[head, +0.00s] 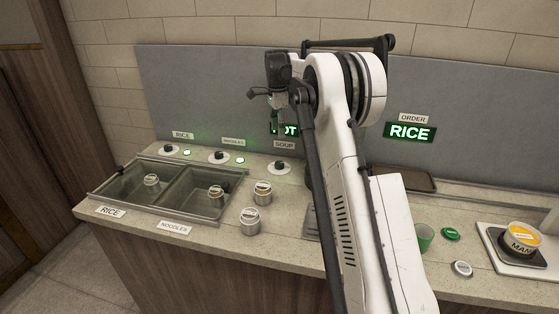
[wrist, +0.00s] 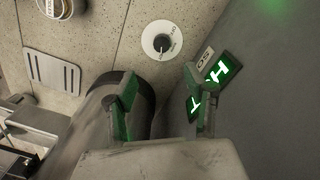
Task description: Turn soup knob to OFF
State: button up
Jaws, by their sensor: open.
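The soup knob (head: 279,167) is a black knob on a round white dial on the counter, below the SOUP label (head: 284,144). In the wrist view the soup knob (wrist: 161,42) stands in front of the fingertips, and its dial markings are too small to read. My gripper (head: 265,96) is raised above the counter near the back panel. In the wrist view my gripper (wrist: 160,82) is open and empty, with its fingers apart and not touching the knob. A green lit HOT sign (head: 288,129) is partly hidden by my arm.
The rice knob (head: 168,147) and noodles knob (head: 219,155) stand to the left, with green lights beside them. Two sunken wells (head: 150,207) hold jars. Another jar (head: 256,217) is near the front.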

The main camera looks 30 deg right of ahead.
aim_at(280, 163)
jog(key=f, duration=1.4)
jog(key=shift+s+d+f, duration=0.15)
jog(key=shift+d+f, duration=0.15)
jog(key=c, duration=1.1)
